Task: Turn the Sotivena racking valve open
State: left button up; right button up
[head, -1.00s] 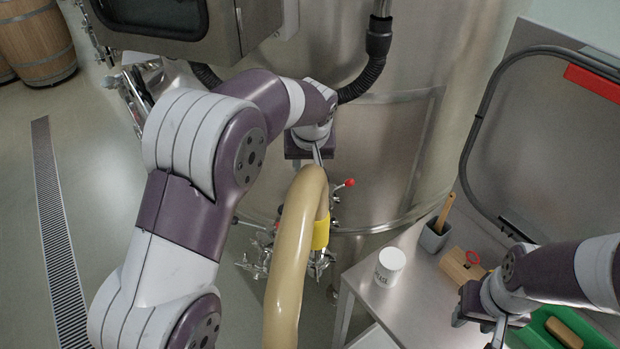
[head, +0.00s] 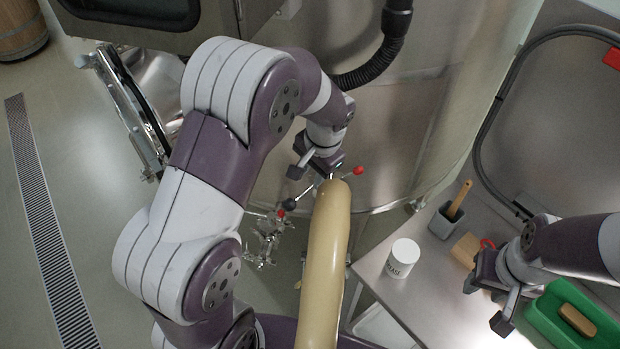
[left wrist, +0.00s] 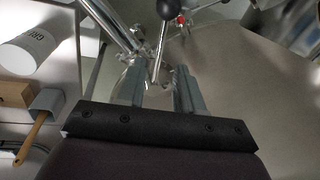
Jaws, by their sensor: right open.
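Valve fittings with ball-ended levers sit low on the steel vat (head: 410,130), partly hidden by the hose and my left arm. A red knob (head: 359,170) shows right of my left gripper (head: 312,170), and a black ball knob (head: 290,203) shows below left of it, beside another red knob (head: 281,212). No label tells which is the Sotivena racking valve. In the left wrist view my left gripper (left wrist: 157,88) is open, and a metal lever with a black ball (left wrist: 165,10) lies just ahead, in line with the gap. My right gripper (head: 487,304) is open and empty above the table.
A thick tan hose (head: 322,270) rises in front of the valve area. The steel table (head: 375,270) at right carries a white tub (head: 403,258), a grey holder (head: 445,222), a wooden block (head: 465,248) and a green tray (head: 550,315). Floor is clear around the drain grate (head: 50,240).

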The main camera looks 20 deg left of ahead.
aim_at(309, 188)
pick_arm(q)
jog(key=f, duration=0.4)
jog(key=shift+w+a+f, duration=0.2)
jog(key=shift+a+f, duration=0.2)
jog(key=shift+c, duration=0.3)
grip_shut()
dwell(0.8)
